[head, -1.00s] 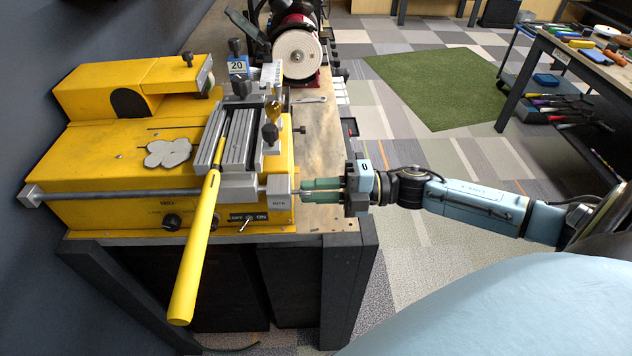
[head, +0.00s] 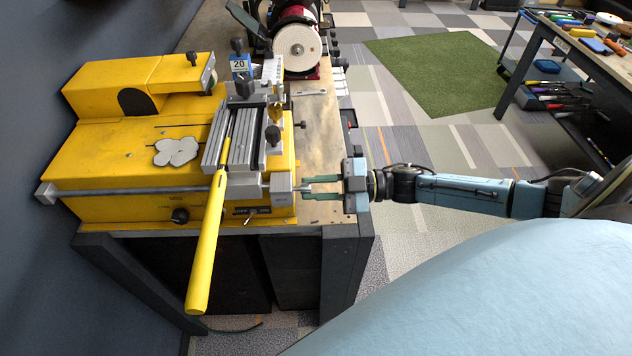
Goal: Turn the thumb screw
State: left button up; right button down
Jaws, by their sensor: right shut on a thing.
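The yellow machine (head: 130,205) sits on the bench, with a steel bar along its front. A small grey end block (head: 282,187) is at the bar's right end. The thumb screw (head: 302,188) is a small grey piece sticking out of the block's right side, partly covered by the fingers. My right gripper (head: 308,188) comes in from the right, level with the bar, its green fingers shut on the thumb screw. My left gripper is not in view.
Dark knobs (head: 272,134) stand on the clamp. A grinding wheel (head: 297,48) is behind. A tool bench (head: 570,50) stands far right; the floor between is open.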

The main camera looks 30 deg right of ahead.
jog(key=shift+m+p, duration=0.5)
jog(key=shift+m, duration=1.2)
jog(key=c, duration=1.3)
grip_release()
jog(key=shift+b+v, duration=1.2)
jog(key=shift+v, duration=5.5)
jog(key=shift+w+f, duration=0.1)
jog(key=shift+w, duration=0.05)
